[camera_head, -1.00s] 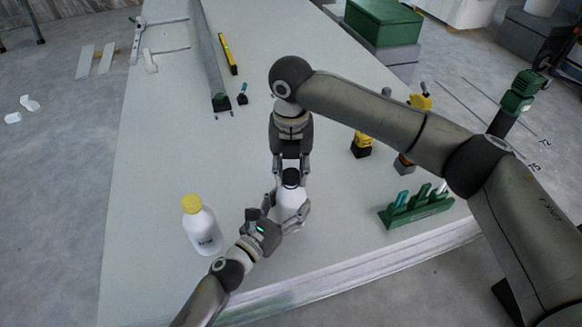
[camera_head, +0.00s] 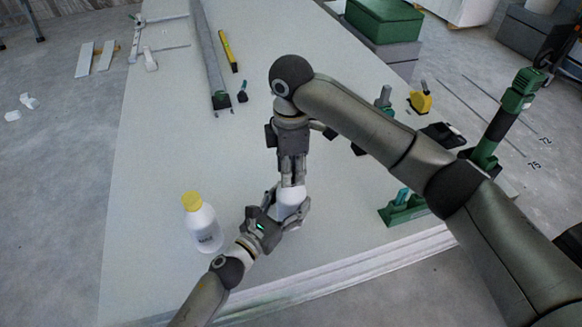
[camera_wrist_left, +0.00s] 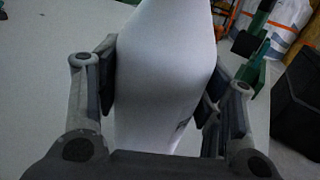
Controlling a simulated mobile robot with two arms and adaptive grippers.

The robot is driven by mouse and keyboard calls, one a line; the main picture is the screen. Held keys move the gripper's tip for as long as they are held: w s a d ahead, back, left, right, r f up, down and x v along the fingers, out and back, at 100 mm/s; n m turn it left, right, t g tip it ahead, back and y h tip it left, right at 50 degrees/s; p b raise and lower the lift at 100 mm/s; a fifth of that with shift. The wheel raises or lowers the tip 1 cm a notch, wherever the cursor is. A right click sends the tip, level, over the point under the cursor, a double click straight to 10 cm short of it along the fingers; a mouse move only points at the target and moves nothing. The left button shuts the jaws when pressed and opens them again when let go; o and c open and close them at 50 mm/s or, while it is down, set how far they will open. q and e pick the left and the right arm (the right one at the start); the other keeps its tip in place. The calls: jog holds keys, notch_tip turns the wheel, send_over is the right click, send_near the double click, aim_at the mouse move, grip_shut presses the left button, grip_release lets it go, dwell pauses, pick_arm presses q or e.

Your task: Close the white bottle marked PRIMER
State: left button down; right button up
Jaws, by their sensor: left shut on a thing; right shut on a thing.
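A white bottle (camera_head: 289,203) stands near the table's front edge, in the grasp of my left gripper (camera_head: 284,208). In the left wrist view the left fingers press on both sides of the white bottle (camera_wrist_left: 165,75). My right gripper (camera_head: 293,180) points down from above, its fingers shut around the bottle's dark cap at the neck. The fingers hide the cap, so I cannot tell how it sits. A second white bottle (camera_head: 205,232) with a yellow cap (camera_head: 192,201) stands upright to the left, apart from both grippers. I cannot read either bottle's marking.
A green rack (camera_head: 403,212) stands on the right, partly behind my right arm. A long grey profile (camera_head: 207,55) and a yellow level (camera_head: 228,52) lie at the back of the table (camera_head: 160,130). The table's left part is clear.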

jog(key=m, duration=1.1)
jog(key=shift+m, duration=0.3)
jog(key=m, duration=1)
jog(key=shift+m, duration=0.3)
jog(key=m, duration=1.3)
jog(key=shift+m, duration=0.3)
jog(key=m, duration=0.5)
jog(key=shift+d, duration=0.1)
